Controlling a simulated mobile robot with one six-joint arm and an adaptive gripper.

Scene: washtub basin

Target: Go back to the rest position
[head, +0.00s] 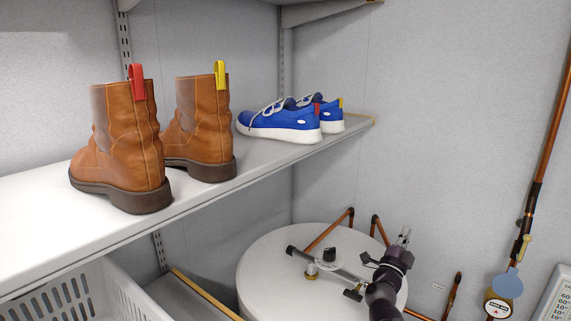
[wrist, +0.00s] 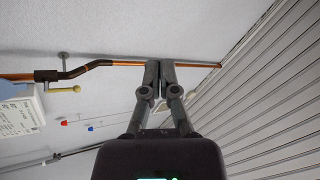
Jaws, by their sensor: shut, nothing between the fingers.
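My gripper (head: 404,237) is at the lower right of the head view, raised in front of the white round tank and pointing up. In the wrist view my gripper (wrist: 160,66) has its two fingers together, with nothing between them. It is apart from the shelf and the shoes. Behind the fingers the wrist view shows a wall with a copper pipe (wrist: 110,63) and a ribbed panel (wrist: 270,90).
A shelf (head: 40,240) holds brown boots (head: 120,145) with red and yellow tabs and blue shoes (head: 280,122). A white tank (head: 265,265) with pipes and a valve stands below. A white basket (head: 90,290) is at lower left. A copper pipe (head: 550,130) runs at right.

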